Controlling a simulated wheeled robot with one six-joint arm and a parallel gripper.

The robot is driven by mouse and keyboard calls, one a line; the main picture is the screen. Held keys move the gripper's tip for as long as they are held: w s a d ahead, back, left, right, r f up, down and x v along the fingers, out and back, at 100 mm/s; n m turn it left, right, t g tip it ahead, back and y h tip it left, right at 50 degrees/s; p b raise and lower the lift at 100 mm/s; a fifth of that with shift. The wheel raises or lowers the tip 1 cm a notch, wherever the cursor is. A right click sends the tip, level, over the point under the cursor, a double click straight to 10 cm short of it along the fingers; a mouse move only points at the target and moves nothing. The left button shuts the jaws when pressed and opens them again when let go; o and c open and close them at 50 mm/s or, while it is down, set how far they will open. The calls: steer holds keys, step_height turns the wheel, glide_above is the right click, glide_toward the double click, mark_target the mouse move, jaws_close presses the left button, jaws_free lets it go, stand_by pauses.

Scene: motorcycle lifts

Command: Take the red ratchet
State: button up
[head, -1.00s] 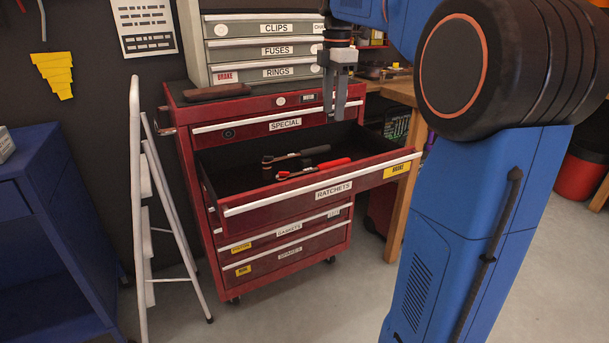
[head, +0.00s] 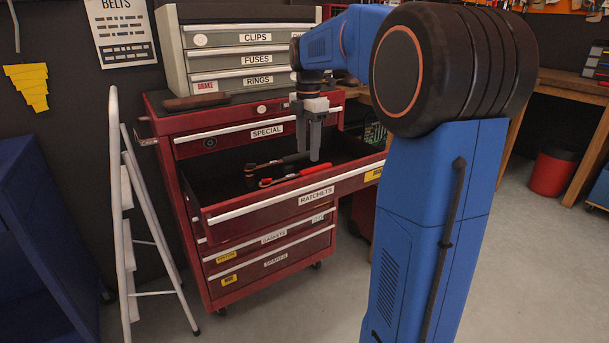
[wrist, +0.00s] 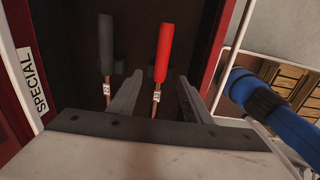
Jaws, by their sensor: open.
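The red ratchet (head: 297,174) lies in the open drawer labelled RATCHETS (head: 240,208), its red handle pointing right. A black-handled ratchet (head: 277,162) lies beside it, farther back in the drawer. My gripper (head: 308,155) points down over the drawer, open and empty, above the red handle. In the wrist view the red ratchet (wrist: 163,52) shows beyond my open fingers, its tagged shaft seen between them, and the black-handled ratchet (wrist: 107,45) is outside them on the left. The ratchet heads are hidden in that view.
The red cabinet (head: 262,262) carries a grey drawer unit (head: 178,62) and a dark brown object (head: 195,102) on top. The SPECIAL drawer (head: 230,138) is shut above the open one. A white stepladder (head: 118,190) stands left. A workbench (head: 565,84) is at right.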

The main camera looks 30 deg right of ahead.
mark_target(308, 169)
steer(key=shift+s+f, duration=0.1)
steer(key=shift+f, duration=2.95)
jaws_close()
